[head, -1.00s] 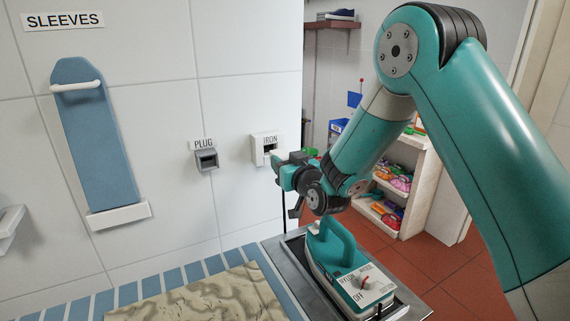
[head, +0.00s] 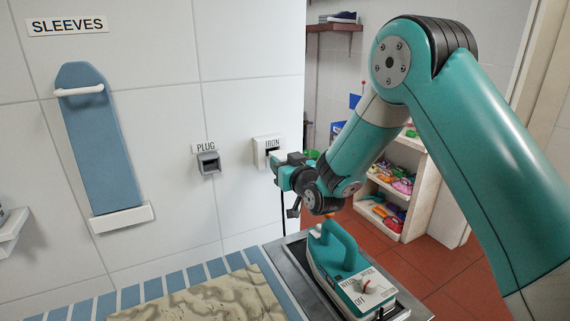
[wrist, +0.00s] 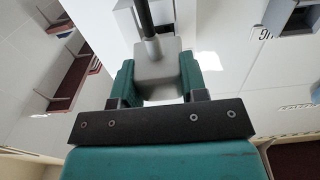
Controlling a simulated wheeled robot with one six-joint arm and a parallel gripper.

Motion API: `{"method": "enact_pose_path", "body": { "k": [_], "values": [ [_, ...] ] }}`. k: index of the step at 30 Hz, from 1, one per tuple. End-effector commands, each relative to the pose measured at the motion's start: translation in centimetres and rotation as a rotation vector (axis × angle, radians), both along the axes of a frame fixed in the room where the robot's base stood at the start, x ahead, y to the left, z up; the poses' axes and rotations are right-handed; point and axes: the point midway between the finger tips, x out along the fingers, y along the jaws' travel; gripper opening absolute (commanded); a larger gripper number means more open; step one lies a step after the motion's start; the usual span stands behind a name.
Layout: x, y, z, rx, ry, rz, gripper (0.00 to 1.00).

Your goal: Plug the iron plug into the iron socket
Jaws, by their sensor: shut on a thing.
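My gripper (wrist: 158,78) is shut on the iron plug (wrist: 160,66), a pale grey block with a dark cord running from it. A white panel, apparently this socket (wrist: 105,20), shows behind the plug in the wrist view. I cannot tell whether plug and socket touch. The plug is hidden behind my gripper in the head view. A teal iron (head: 345,262) rests on a metal tray below.
A grey holder labelled PLUG (head: 209,163) is on the wall left of the socket. A blue sleeve board (head: 97,140) hangs further left. A white shelf (head: 412,195) with colourful items stands behind the arm.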

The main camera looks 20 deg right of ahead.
Motion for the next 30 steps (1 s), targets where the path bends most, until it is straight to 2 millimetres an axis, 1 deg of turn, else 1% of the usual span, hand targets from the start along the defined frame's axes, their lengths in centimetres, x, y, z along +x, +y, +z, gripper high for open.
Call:
{"method": "enact_pose_path", "body": {
  "k": [30],
  "values": [
    [2.5, 0.5, 0.0, 0.000, -0.001, 0.000, 0.07]
  ]
}}
